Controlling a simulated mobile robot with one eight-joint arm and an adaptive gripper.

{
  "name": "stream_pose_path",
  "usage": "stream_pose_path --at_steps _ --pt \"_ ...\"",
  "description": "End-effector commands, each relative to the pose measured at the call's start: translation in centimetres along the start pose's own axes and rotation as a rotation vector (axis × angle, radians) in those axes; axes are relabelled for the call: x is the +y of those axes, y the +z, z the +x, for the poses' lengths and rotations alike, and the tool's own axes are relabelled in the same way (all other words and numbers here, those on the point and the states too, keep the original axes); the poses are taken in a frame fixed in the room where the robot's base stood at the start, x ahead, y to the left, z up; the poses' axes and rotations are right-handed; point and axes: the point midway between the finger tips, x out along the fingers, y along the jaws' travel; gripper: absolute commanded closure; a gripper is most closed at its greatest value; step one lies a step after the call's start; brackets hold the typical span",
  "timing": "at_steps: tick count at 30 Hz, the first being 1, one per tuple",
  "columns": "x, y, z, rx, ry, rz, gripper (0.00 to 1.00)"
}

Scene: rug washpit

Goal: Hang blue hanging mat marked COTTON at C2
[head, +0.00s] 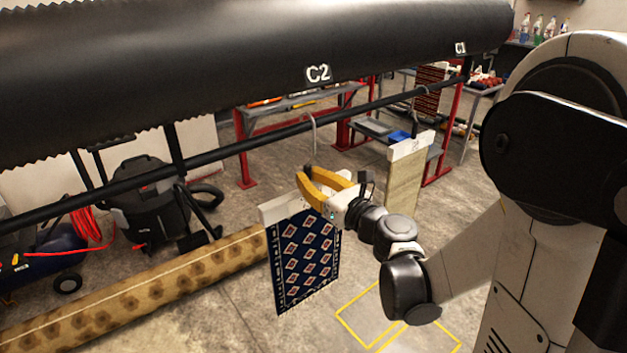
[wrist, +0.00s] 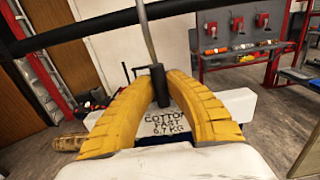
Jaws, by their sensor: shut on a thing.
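The blue hanging mat (head: 306,250), with a diamond pattern, hangs from a white header bar (head: 284,208). The bar shows in the wrist view (wrist: 238,101) with the print COTTON FAST 6.7 KG. My gripper (head: 312,176) has yellow fingers shut on the dark stem of the mat's hanger; they also show in the wrist view (wrist: 158,85). The grey hook (head: 314,138) rises to the black rail (head: 250,142). Its top overlaps the rail in the head view; I cannot tell whether it rests on it. The C2 label (head: 319,73) is on the black cover above.
A beige mat (head: 403,185) hangs to the right on the same rail, and a red patterned mat (head: 431,92) hangs near the C1 label (head: 460,47). A rolled rug (head: 150,287) lies on the floor at left. A black vacuum (head: 150,195) stands behind the rail.

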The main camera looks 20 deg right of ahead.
Motion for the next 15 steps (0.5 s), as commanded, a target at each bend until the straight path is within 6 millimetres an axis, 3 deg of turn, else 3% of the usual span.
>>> stream_pose_path --at_steps 15 --pt "0.0 0.0 2.1 0.000 0.001 0.000 1.00"
